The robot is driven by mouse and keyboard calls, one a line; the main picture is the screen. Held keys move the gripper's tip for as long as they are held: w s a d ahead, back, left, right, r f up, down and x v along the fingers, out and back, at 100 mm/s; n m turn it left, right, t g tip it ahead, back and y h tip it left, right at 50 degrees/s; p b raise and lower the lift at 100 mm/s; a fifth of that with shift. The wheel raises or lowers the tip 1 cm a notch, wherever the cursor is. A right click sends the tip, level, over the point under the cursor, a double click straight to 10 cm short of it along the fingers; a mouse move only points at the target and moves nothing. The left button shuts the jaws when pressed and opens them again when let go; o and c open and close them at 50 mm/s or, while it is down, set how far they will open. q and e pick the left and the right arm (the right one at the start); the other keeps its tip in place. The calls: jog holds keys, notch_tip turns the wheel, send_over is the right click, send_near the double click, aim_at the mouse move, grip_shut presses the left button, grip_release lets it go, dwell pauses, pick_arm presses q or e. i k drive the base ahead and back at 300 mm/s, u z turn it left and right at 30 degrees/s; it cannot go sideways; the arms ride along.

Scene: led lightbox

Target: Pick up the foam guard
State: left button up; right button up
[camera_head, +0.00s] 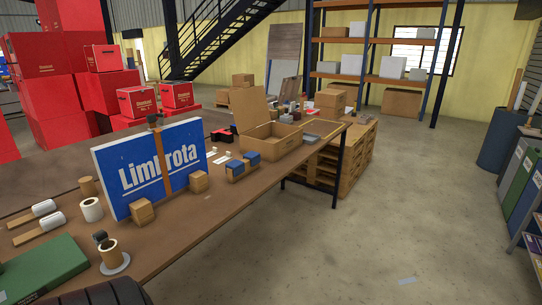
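No item is clearly marked as the foam guard. Tan blocks that may be foam guards sit at the front of the blue Limbrota lightbox (120,195): one block (142,211) near its lower left and another block (199,181) near its lower right. The lightbox stands upright on the brown table (190,240), with a brown strap (166,170) running down its face. A small blue-and-tan piece (237,169) lies to the right. Neither of my grippers is visible. A dark rounded shape at the bottom left edge may be part of my arm.
An open cardboard box (272,140) stands farther along the table. Tape rolls (92,209), a roll on a stand (110,256), white rollers (44,208) and a green case (42,272) crowd the near left. Red boxes (45,95) are stacked behind. The floor at right is largely clear.

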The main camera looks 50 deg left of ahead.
aim_at(238, 167)
jog(key=i, duration=2.5)
jog(key=u, duration=2.1)
